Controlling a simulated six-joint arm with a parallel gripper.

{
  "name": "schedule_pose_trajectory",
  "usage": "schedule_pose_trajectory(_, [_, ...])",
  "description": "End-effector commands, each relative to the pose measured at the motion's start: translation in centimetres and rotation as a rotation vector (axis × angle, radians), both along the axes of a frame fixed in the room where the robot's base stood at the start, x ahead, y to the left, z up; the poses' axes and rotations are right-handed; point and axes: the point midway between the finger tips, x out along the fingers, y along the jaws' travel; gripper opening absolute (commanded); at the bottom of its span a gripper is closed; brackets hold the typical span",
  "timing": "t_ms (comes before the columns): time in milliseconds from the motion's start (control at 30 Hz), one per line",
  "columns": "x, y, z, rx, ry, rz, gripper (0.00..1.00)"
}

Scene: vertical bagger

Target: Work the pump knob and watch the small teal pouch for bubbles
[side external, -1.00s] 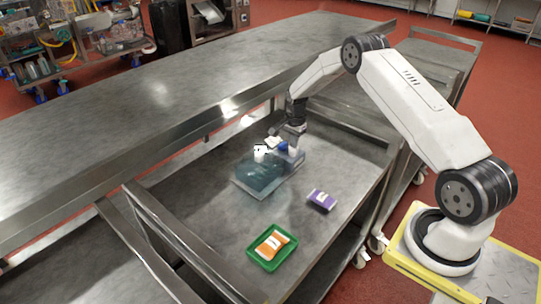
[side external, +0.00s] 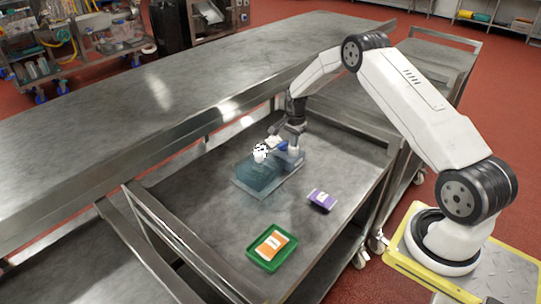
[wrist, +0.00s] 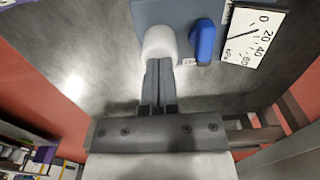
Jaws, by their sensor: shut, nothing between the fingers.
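A clear teal-tinted chamber (side external: 256,176) sits on a grey-blue base on the cart top. I cannot make out a separate teal pouch inside it. A white round pump knob (side external: 293,151) stands at the right end of the base and shows large in the wrist view (wrist: 160,42). A blue lever (wrist: 203,42) and a white gauge (wrist: 254,38) with a dark needle are beside it. My gripper (wrist: 158,62) is shut and empty, its fingertips over the near edge of the knob; I cannot tell whether they touch. It points down in the side view (side external: 294,141).
A green tray (side external: 251,258) holding an orange-and-white pouch (side external: 272,243) lies at the front of the cart top. A purple-and-white pouch (side external: 322,199) lies to its upper right. Raised metal rails edge the cart. A long steel table (side external: 130,125) runs behind it.

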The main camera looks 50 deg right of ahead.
Motion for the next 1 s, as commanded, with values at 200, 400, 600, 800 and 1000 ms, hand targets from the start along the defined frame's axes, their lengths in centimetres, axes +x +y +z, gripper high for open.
schedule_pose_trajectory(200, [0.0,0.0,-0.6,0.0,-0.001,0.0,0.0])
schedule_pose_trajectory(400, [0.0,0.0,-1.1,0.0,0.0,0.0,0.0])
schedule_pose_trajectory(600, [0.0,0.0,-1.6,0.0,0.0,0.0,0.0])
schedule_pose_trajectory(800, [0.0,0.0,-1.5,0.0,0.0,0.0,0.0])
schedule_pose_trajectory(1000, [0.0,0.0,-0.9,0.0,0.001,0.0,0.0])
